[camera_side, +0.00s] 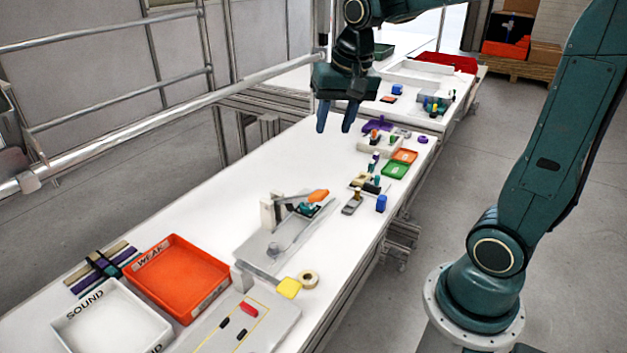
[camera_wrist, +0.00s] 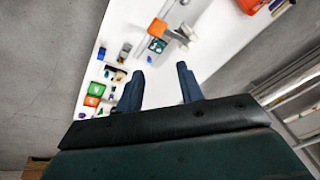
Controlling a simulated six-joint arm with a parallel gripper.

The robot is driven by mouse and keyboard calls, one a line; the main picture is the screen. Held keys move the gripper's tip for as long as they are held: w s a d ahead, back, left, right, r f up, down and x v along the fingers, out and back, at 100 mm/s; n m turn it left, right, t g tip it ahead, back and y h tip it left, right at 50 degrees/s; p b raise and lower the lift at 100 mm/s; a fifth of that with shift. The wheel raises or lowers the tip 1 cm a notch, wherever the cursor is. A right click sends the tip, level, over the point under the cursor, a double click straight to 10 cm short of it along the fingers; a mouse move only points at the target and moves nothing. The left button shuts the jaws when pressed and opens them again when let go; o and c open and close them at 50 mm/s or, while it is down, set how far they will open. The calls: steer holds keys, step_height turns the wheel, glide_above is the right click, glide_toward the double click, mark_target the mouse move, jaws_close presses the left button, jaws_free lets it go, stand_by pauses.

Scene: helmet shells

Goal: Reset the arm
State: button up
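My gripper (camera_side: 337,117) hangs above the far half of the white table, its two blue fingers pointing down. In the wrist view the fingers (camera_wrist: 160,80) stand apart with nothing between them, so it is open and empty. It is clear of the table and touches nothing. No helmet shell can be made out in either view.
The white table (camera_side: 190,222) carries an orange WEAK tray (camera_side: 180,275), a white SOUND tray (camera_side: 112,318), a grey fixture plate (camera_side: 262,250) with an orange-topped device (camera_side: 318,196), and small green (camera_side: 396,170) and orange (camera_side: 404,156) trays. A metal railing (camera_side: 130,125) runs along the left.

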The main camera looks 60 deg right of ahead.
steer(key=s+a+n+t, duration=0.1)
steer(key=s+a+n, duration=0.2)
steer(key=s, duration=0.4)
steer(key=s+a+n+t, duration=0.1)
steer(key=s+a+n, duration=0.3)
steer(key=s, duration=0.4)
steer(key=shift+n+t+y, duration=0.3)
steer(key=shift+n, duration=0.5)
